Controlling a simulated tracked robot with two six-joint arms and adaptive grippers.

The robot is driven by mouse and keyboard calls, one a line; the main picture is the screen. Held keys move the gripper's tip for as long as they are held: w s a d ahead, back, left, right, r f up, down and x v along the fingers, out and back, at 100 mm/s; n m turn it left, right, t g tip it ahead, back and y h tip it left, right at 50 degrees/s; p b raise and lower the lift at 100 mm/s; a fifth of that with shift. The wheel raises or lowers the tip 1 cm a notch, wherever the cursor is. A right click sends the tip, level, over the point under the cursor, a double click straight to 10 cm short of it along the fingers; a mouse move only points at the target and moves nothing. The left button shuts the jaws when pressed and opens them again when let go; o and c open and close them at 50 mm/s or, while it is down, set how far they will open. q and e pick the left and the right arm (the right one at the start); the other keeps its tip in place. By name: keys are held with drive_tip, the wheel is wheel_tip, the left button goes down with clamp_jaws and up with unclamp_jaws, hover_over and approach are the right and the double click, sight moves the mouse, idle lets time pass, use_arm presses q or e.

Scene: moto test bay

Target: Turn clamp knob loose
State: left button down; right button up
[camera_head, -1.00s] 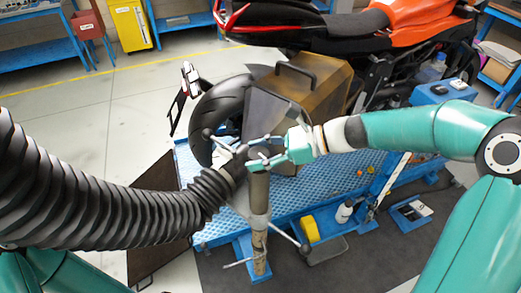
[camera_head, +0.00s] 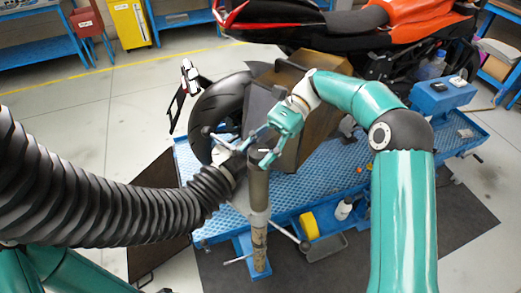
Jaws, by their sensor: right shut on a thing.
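My right gripper (camera_head: 262,147) reaches down from the upper right, its fingers at the top of an upright post. It is shut on the clamp knob (camera_head: 256,151), which the fingers mostly hide. The clamp (camera_head: 226,152) sits at the end of a thick black corrugated hose (camera_head: 110,208), close to the left of the fingers. I cannot make out the knob's exact outline. Teal parts of my left arm show at the lower left, but its gripper cannot be made out.
The post (camera_head: 259,215) stands in front of a blue lift platform (camera_head: 310,190). A black tyre (camera_head: 210,115) and a brown box-shaped part (camera_head: 322,112) are close behind the gripper. An orange and black motorcycle (camera_head: 390,35) stands behind. Open floor (camera_head: 110,115) lies left.

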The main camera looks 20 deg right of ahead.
drive_tip(key=shift+w+r+n+g+h, duration=0.1)
drive_tip(key=shift+n+g+h, duration=0.2)
drive_tip(key=shift+n+g, duration=0.25)
drive_tip(key=o, duration=1.2)
drive_tip(key=shift+c, duration=0.2)
